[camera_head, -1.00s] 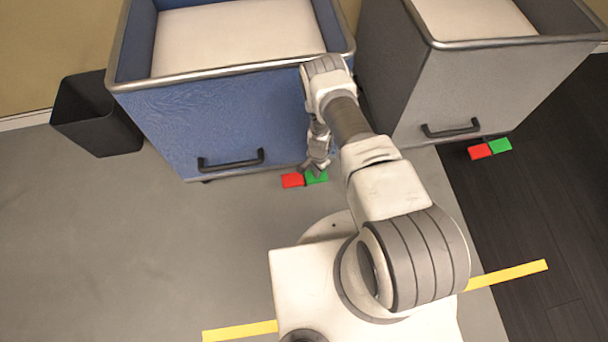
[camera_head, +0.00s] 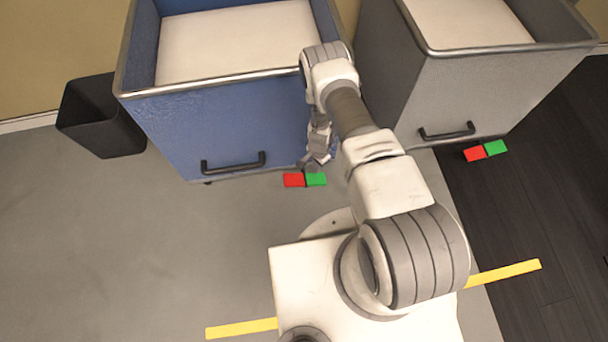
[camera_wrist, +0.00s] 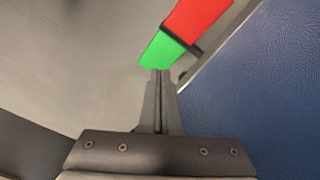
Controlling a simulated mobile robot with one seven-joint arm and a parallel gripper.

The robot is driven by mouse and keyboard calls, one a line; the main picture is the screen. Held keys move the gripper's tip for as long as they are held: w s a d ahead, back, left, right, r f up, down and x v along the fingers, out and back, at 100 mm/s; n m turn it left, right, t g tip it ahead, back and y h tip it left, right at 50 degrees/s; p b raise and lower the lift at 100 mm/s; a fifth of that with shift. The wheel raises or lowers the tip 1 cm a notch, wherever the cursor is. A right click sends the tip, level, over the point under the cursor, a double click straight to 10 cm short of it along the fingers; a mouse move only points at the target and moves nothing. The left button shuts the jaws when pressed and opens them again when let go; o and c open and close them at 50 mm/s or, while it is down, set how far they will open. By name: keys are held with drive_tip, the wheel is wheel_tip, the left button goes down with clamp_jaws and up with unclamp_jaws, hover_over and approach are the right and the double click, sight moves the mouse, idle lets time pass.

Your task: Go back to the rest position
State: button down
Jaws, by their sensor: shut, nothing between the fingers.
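My gripper (camera_wrist: 158,85) is shut and empty in the wrist view, its fingers together and pointing toward the green end of a red and green pedal. In the head view my gripper (camera_head: 316,164) hangs low in front of the blue bin (camera_head: 215,135), just above the green pedal (camera_head: 316,180). The red pedal (camera_head: 293,180) lies beside it on the left. From these views I cannot tell whether the fingertips touch the green part.
A grey bin (camera_head: 470,90) with a black handle stands to the right, with its own red pedal (camera_head: 474,154) and green pedal (camera_head: 495,147). A black waste basket (camera_head: 98,120) stands at the left. Yellow strips (camera_head: 242,329) mark the floor. The left floor is clear.

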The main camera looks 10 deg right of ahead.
drive_tip(key=shift+r, duration=0.7)
